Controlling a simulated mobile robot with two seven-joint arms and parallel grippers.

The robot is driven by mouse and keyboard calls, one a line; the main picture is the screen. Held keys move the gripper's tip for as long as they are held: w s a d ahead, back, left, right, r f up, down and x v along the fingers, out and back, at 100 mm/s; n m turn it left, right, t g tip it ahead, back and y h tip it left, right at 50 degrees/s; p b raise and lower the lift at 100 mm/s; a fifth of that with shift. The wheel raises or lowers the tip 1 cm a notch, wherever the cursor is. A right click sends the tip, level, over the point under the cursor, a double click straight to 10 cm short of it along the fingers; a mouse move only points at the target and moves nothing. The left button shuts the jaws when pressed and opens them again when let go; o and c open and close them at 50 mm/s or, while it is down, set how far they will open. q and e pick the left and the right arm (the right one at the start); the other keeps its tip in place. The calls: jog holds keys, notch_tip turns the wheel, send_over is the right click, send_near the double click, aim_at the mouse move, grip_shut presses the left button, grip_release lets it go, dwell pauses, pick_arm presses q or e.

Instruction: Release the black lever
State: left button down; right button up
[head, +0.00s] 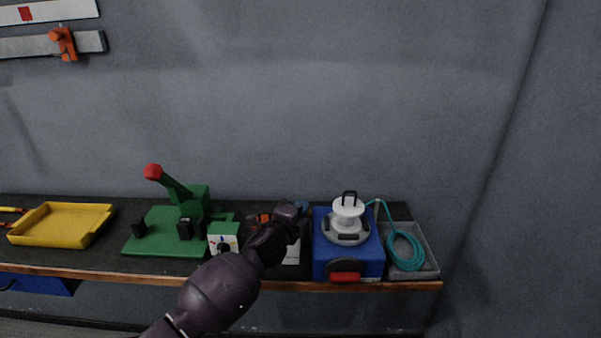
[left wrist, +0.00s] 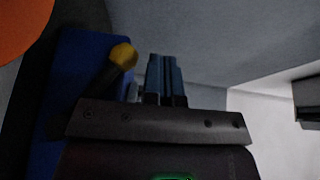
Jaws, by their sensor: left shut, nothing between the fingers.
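My left gripper (head: 301,211) is over the bench, just left of the blue box, in front of a small partly hidden device with orange (head: 262,218) and white (head: 292,254) parts. In the left wrist view its fingers (left wrist: 165,80) are close together, shut and empty. A dark lever (left wrist: 103,80) with a yellow round tip (left wrist: 124,56) stands beside the fingers, before a blue surface (left wrist: 72,75). I cannot tell whether they touch, or whether this is the black lever. My right gripper is not in view.
A blue box (head: 347,262) with a white round top and black handle stands right of the gripper. A grey tray (head: 429,262) holds a teal cable. A green press (head: 165,240) and a yellow tray (head: 62,225) stand left. An orange round thing (left wrist: 20,25) shows close in the wrist view.

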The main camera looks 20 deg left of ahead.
pick_arm(q)
notch_tip(320, 180, up, 18)
jog(key=p, duration=0.1)
jog(key=shift+r, duration=0.2)
jog(key=shift+s, duration=0.1)
dwell(0.5)
